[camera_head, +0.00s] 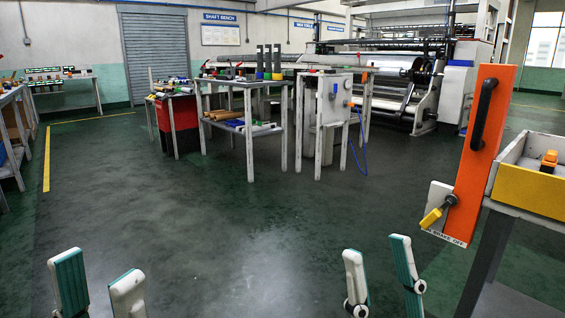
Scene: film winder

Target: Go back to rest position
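My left gripper (98,285) is at the bottom left of the head view, its two fingers apart with nothing between them. My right gripper (381,272) is at the bottom, right of the middle, also with fingers apart and empty. Both have white and teal fingers and are seen against the dark green floor. Neither touches anything in view. The wrists and arms are below the picture edge.
An orange panel (478,150) with a black handle and yellow lever (436,214) stands close on the right, beside a yellow-fronted tray (530,190). Benches (243,84) and the film winder (430,77) stand further back. The middle floor (200,215) is clear.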

